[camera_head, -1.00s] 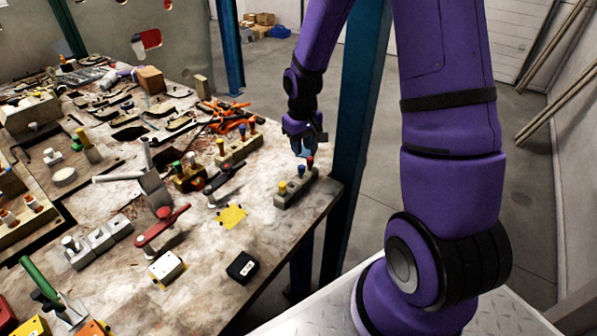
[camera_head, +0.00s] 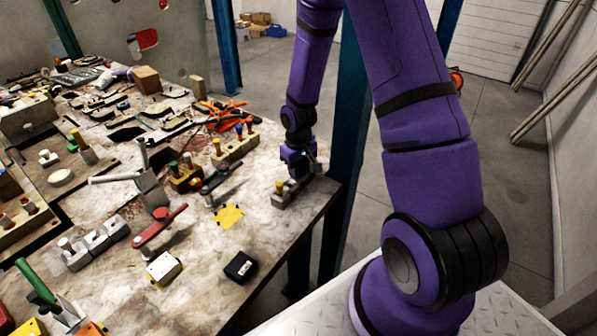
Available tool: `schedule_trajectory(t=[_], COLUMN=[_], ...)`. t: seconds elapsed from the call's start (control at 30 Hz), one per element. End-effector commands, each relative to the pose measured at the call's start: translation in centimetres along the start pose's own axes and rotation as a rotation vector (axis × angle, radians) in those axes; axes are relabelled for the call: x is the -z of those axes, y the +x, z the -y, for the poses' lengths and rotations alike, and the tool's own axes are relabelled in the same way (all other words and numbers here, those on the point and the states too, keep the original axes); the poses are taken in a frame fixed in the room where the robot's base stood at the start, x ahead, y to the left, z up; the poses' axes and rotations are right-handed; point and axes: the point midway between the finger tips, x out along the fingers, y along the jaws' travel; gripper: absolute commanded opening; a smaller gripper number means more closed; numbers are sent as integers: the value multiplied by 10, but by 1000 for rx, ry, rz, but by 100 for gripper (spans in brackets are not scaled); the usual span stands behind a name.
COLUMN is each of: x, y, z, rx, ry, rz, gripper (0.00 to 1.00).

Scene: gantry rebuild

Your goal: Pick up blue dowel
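A grey block (camera_head: 284,199) stands near the right edge of the workbench, with a yellow dowel (camera_head: 280,187) upright in its left end. My gripper (camera_head: 303,173) points down right over the middle and right part of this block. The blue and red dowels there are hidden behind it, and I cannot tell whether its fingers are open or shut. A second block (camera_head: 236,151) further back holds a yellow dowel (camera_head: 217,147), a blue dowel (camera_head: 239,130) and a red dowel (camera_head: 249,126), all upright.
A small block with green-topped pegs (camera_head: 186,178) and a dark-handled clamp (camera_head: 222,176) stand left of my gripper. A red-handled clamp (camera_head: 160,226), a yellow patch (camera_head: 228,216) and a black box (camera_head: 240,266) lie nearer. A blue post (camera_head: 350,130) rises close beyond the table edge.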

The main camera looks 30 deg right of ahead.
Motion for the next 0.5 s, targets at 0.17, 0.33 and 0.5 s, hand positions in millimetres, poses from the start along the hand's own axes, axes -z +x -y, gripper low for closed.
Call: schedule_trajectory(t=[0.17, 0.33, 0.5], x=[0, 0, 0], y=[0, 0, 0], z=[0, 0, 0], rx=[0, 0, 0], ry=[0, 0, 0], rz=[0, 0, 0], gripper=[30, 0, 0])
